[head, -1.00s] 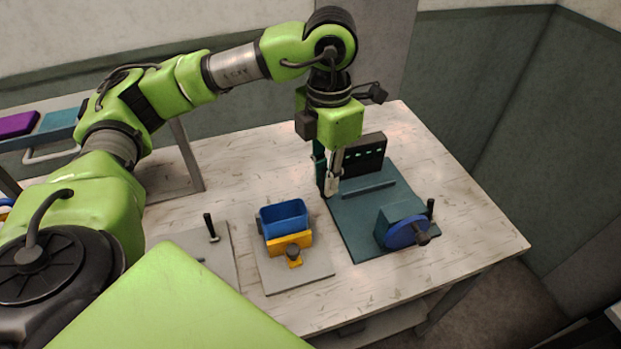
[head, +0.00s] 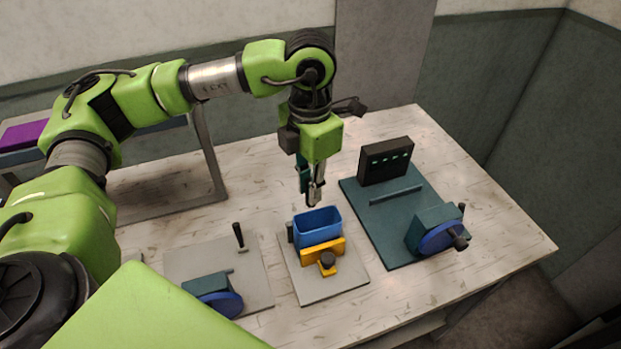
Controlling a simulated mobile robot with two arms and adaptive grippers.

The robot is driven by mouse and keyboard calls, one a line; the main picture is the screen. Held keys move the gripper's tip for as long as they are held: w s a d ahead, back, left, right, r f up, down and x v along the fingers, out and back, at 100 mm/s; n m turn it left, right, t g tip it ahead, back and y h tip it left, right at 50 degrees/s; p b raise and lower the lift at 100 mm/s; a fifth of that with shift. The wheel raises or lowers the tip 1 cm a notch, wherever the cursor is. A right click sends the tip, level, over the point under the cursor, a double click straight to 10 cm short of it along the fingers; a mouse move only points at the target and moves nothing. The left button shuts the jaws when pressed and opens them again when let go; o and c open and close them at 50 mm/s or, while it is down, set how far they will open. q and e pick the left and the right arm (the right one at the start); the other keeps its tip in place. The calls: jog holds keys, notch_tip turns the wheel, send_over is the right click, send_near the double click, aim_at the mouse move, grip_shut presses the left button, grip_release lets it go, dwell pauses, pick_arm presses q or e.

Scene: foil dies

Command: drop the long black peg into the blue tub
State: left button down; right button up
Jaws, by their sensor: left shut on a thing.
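The blue tub (head: 318,227) is an open box behind a yellow block on a grey plate at the middle of the table. My left gripper (head: 312,197) points down just above the tub's back rim in the picture; I cannot tell its exact height or whether it is over the opening. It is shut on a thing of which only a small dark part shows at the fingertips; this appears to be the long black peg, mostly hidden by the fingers. My right gripper is not in view.
A teal plate (head: 383,223) with a black block (head: 386,161) and a blue wheel (head: 440,238) stands on the right. A grey plate (head: 190,259) with an upright black handle (head: 238,235) and another blue wheel (head: 222,304) is on the left. The table's back right is clear.

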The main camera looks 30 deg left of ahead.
pick_arm(q)
jog(key=shift+f, duration=0.4)
jog(key=c, duration=1.9)
grip_release()
jog(key=shift+d, duration=0.1)
notch_tip(320, 180, up, 12)
jog(key=shift+r, duration=0.1)
jog(key=shift+s, duration=0.1)
